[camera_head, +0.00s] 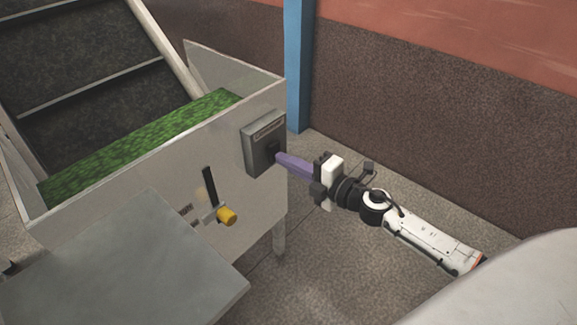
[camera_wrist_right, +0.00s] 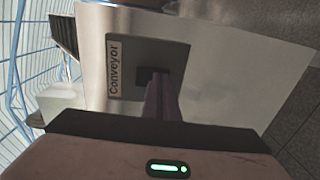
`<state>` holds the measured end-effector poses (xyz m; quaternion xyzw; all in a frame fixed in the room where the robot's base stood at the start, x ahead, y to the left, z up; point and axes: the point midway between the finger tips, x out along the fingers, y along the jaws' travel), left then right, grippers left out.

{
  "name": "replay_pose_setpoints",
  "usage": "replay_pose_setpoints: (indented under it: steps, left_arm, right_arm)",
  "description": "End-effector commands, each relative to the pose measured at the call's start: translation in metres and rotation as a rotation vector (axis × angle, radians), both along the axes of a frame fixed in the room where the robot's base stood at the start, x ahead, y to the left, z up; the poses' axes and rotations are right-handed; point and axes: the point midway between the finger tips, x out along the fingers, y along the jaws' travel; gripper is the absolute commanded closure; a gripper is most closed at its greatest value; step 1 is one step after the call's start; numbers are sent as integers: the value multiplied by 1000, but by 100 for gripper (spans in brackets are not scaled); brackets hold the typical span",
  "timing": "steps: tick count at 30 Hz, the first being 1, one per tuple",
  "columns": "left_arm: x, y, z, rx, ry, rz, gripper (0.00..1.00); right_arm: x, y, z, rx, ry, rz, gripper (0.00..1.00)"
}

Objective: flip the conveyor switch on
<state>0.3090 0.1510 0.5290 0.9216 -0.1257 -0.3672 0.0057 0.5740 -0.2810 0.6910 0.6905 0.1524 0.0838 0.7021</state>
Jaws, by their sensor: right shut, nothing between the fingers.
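The conveyor switch box (camera_head: 263,143) is a grey plate fixed to the machine's side wall, with a small dark switch at its middle. In the right wrist view the plate (camera_wrist_right: 182,58) carries the label "Conveyor", and the dark switch (camera_wrist_right: 150,75) sits right at my fingertips. My right gripper (camera_head: 279,159) has purple fingers that are shut and empty. The fingertips (camera_wrist_right: 158,80) are at the switch; I cannot tell whether they touch it. The fingers partly hide the switch, so its position is unclear. My left gripper is not in view.
The metal hopper (camera_head: 120,170) holds green material (camera_head: 140,140). A yellow knob (camera_head: 227,215) and black handle (camera_head: 209,187) stick out below the switch box. A grey flat panel (camera_head: 140,260) is at the front left. A blue post (camera_head: 297,70) stands behind; floor at right is clear.

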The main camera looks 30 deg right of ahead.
Motion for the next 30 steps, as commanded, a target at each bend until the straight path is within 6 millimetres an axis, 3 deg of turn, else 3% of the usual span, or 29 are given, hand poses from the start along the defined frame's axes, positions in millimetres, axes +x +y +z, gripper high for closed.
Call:
replay_pose_setpoints:
  steps: [11, 24, 30]
  left_arm:
    - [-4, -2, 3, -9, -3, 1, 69]
    - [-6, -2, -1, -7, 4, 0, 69]
    - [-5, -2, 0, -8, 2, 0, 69]
  right_arm:
    - [-5, -1, 1, 4, -8, -1, 100]
    - [-76, -26, 6, 5, -5, -1, 100]
    - [-94, -32, 8, 6, -6, -1, 100]
